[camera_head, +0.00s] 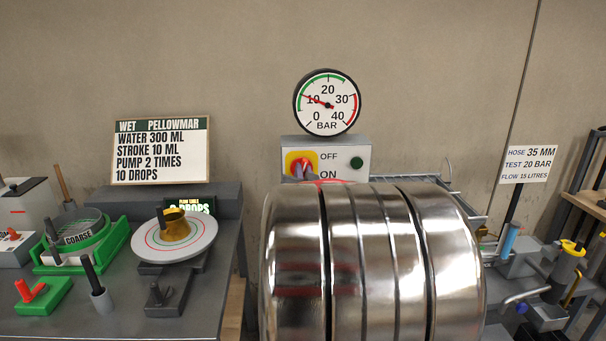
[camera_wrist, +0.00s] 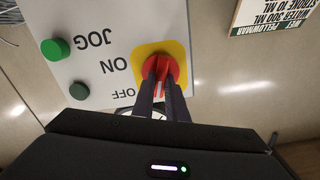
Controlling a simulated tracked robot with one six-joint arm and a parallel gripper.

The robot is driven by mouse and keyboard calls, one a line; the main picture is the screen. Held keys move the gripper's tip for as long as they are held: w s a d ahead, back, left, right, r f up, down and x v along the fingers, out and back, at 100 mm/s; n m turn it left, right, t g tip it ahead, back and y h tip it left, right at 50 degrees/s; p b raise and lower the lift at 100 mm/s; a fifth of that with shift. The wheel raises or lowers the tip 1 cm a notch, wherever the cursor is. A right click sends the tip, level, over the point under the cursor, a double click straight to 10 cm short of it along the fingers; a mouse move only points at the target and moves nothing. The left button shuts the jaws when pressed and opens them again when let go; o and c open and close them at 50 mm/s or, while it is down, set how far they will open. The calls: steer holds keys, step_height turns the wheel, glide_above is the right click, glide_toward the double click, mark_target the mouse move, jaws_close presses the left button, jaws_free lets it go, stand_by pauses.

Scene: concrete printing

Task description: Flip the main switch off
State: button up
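The main switch (camera_head: 293,167) is a red rotary knob on a yellow plate, on the front of a grey box with OFF above and ON below. In the wrist view, upside down, the red knob (camera_wrist: 160,70) sits at the centre right of the panel. My gripper (camera_wrist: 162,90) is at the knob, one dark finger on each side of its raised red bar, and looks closed on it. The fingers hide part of the knob, so which label it points to is unclear.
A green button (camera_head: 357,164) sits right of the switch; the wrist view also shows a green JOG button (camera_wrist: 55,49). A pressure gauge (camera_head: 327,103) stands above the box, its needle near 10 bar. A bench (camera_head: 60,322) with a turntable (camera_head: 205,240) stands left; equipment stands right.

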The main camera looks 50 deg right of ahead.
steer(key=shift+f, duration=0.1)
jaws_close()
steer(key=shift+a+n, duration=0.1)
steer(key=shift+n, duration=1.8)
steer(key=o, duration=0.7)
jaws_free()
steer(key=v, duration=1.3)
steer(key=shift+s+a, duration=0.25)
steer(key=shift+w, duration=0.1)
